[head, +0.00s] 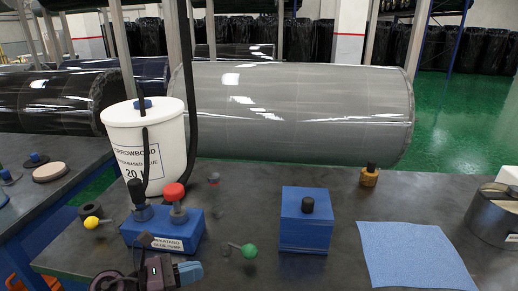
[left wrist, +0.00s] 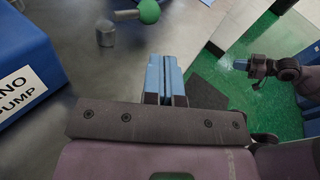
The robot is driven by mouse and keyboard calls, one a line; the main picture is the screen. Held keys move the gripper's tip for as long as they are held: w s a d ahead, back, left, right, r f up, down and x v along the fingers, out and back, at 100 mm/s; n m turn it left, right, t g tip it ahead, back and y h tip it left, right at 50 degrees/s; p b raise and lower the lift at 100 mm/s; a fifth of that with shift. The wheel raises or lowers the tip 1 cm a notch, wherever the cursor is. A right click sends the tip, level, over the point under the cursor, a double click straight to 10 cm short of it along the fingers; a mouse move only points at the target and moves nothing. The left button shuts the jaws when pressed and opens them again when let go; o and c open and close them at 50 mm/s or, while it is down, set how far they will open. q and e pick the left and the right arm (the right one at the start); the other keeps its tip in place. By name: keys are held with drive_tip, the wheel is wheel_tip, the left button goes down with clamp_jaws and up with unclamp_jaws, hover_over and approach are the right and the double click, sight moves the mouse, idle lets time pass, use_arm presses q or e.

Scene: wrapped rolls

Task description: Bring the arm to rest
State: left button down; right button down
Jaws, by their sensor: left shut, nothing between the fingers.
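My left gripper (head: 191,271) shows at the bottom of the head view, over the near edge of the dark worktop (head: 340,215). Its blue fingers (left wrist: 165,75) are together and empty in the left wrist view. The blue glue pump box (head: 165,233) with a red knob stands just beyond it. A green ball-ended lever (head: 249,250) is to its right, apart from the fingers. What looks like my right gripper (left wrist: 241,65) shows small at the right of the left wrist view; its opening is too small to tell.
A white glue bucket (head: 145,145) stands behind the pump. A blue box with a black knob (head: 306,220), a light blue cloth (head: 415,255), an amber bottle (head: 369,175) and a metal container (head: 495,217) are to the right. Behind lies a large grey wrapped roll (head: 290,110).

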use_arm(q)
drive_tip(key=s+a+f+m+t+y, duration=0.1)
drive_tip(key=s+a+f+m+y, duration=0.2)
drive_tip(key=s+f+m+y, duration=0.2)
drive_tip(key=s+a+f+m+t+y, duration=0.1)
drive_tip(key=s+a+f+m+y, duration=0.2)
drive_tip(key=s+f+m+y, duration=0.2)
drive_tip(key=s+a+f+m+t+y+p, duration=0.1)
drive_tip(key=s+a+f+m+y, duration=0.3)
drive_tip(key=m, duration=1.2)
drive_tip(key=s+f, duration=0.3)
drive_tip(key=s, duration=0.3)
drive_tip(key=shift+s+f+y, duration=0.15)
drive_tip(key=shift+s+y, duration=0.15)
drive_tip(key=shift+y, duration=0.1)
